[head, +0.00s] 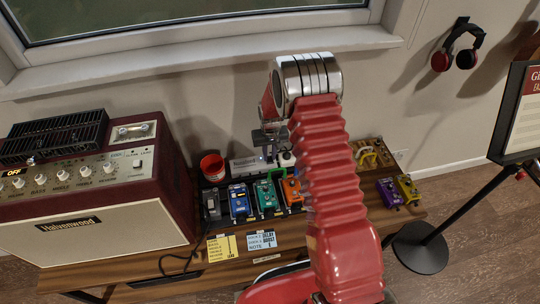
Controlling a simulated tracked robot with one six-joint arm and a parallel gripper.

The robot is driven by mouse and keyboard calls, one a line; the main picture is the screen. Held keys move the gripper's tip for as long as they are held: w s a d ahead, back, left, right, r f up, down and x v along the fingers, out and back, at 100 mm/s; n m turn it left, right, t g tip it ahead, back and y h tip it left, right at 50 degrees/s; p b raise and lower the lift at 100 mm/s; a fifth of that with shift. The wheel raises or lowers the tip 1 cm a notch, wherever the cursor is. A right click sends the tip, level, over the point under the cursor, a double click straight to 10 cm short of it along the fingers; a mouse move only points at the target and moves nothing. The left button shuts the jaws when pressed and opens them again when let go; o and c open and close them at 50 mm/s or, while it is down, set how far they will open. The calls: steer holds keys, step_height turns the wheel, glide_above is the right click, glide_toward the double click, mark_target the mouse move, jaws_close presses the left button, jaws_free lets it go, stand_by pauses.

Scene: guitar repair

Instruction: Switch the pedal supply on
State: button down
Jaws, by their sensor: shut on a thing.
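The pedal supply appears to be the pale box with lettering on its front (243,163), at the back of the pedal row on the wooden bench. My gripper (268,141) points down just above its right end. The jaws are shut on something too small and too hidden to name. Whether it is part of the supply I cannot tell. A small white rounded thing (287,158) shows beside the jaws at the right. The supply's switch cannot be made out. My red arm hides part of the bench to the right.
Blue (239,203), teal (266,197) and orange (291,192) pedals stand in front of the supply. A red cup (212,167) is at its left, by the large amplifier (110,205). Purple (389,192) and yellow (408,189) pedals lie right of my arm.

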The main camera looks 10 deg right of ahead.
mark_target(270, 160)
steer(key=shift+w, duration=0.1)
stand_by(0.3)
steer(key=c, duration=1.6)
jaws_free()
steer(key=shift+c, duration=0.2)
steer(key=shift+r, duration=0.15)
step_height(270, 160, up, 13)
steer(key=shift+s+r, duration=0.2)
steer(key=shift+s, duration=0.25)
steer(key=shift+g, duration=0.3)
